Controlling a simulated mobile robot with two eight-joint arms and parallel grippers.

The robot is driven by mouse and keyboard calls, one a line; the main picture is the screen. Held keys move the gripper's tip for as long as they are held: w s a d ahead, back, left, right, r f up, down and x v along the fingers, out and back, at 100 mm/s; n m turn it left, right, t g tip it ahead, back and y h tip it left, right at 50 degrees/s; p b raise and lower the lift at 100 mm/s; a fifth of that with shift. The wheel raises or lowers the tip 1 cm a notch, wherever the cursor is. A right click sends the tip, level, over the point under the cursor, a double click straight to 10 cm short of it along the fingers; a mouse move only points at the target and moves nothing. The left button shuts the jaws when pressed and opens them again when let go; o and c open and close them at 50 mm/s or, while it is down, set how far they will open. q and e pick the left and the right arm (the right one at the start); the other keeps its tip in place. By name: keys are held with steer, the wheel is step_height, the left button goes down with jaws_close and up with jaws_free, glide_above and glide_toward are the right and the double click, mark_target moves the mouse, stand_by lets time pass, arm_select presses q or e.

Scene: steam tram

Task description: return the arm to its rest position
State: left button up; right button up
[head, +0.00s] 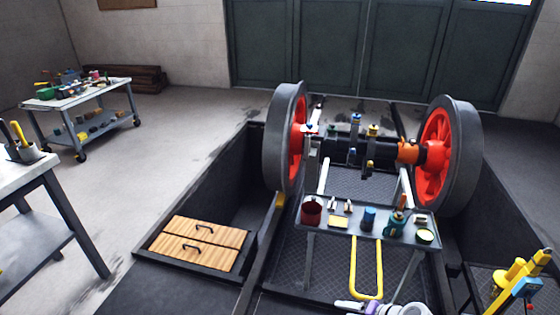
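A pale grey and purple part (385,308), which looks like part of my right arm, shows at the bottom edge, right of centre. It lies in front of the small parts table, by the yellow bent handle. The frame cuts it off, and I cannot make out gripper fingers or whether they are open or shut. My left arm and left gripper are not in view.
A wheelset with red-centred wheels (434,160) spans the pit. A grey table (345,232) in front holds cups and tools. Wooden hatch boards (200,243) lie left. A yellow stand (520,280) is at right. A workbench (45,175) and cart (105,92) stand left; floor between is clear.

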steer(key=s+a+r+n+g+h, duration=0.1)
steer(key=s+r+n+h, duration=0.2)
steer(key=s, duration=0.8)
steer(key=s+r+n+g+h, duration=0.1)
steer(key=s+r+n+h, duration=0.25)
steer(key=s, duration=0.65)
arm_select(q)
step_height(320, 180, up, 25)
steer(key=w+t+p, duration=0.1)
steer(key=p, duration=2)
steer(key=shift+p, duration=0.35)
arm_select(e)
step_height(320, 180, up, 24)
steer(key=shift+w+t, duration=0.25)
steer(key=shift+t, duration=0.15)
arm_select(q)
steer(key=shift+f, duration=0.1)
arm_select(e)
steer(key=shift+s+r+y, duration=0.1)
steer(key=shift+y, duration=0.15)
